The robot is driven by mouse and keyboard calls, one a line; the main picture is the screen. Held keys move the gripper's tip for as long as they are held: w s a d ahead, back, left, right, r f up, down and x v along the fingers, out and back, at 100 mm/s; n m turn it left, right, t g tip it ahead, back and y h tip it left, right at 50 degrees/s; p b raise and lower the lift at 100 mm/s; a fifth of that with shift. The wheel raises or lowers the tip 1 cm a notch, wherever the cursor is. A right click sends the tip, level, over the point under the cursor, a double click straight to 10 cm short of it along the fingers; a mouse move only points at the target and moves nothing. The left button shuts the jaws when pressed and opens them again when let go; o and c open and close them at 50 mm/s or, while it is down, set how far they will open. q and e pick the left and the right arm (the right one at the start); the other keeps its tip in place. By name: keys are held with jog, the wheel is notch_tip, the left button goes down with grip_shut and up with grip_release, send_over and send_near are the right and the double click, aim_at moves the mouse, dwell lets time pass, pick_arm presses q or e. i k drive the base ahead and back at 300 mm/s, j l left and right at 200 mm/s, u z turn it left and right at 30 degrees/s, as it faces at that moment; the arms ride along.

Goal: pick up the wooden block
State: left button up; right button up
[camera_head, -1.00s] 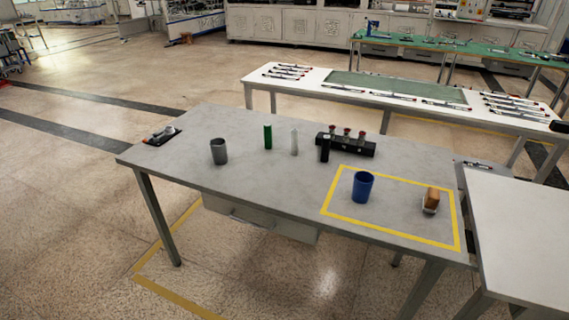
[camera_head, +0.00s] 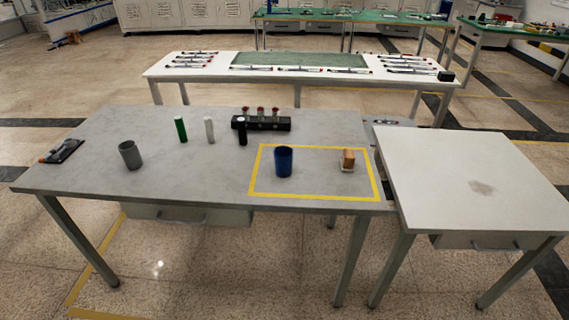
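The wooden block (camera_head: 348,157) is small and brown. It sits near the right end of the grey table (camera_head: 200,180), inside a yellow taped rectangle (camera_head: 318,197). A small pale holder or base (camera_head: 347,169) shows under it; its exact shape is too small to tell. A blue cup (camera_head: 284,162) stands to the left of the block in the same rectangle, apart from it. Neither of my grippers is in view.
A grey cup (camera_head: 130,155), a green cylinder (camera_head: 181,130), a white cylinder (camera_head: 209,130) and a black cylinder (camera_head: 242,132) stand on the table. A black rack (camera_head: 262,123) is behind. A white side table (camera_head: 470,180) adjoins at right, bare apart from a stain.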

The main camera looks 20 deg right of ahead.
aim_at(348, 160)
jog(key=z, duration=1.45)
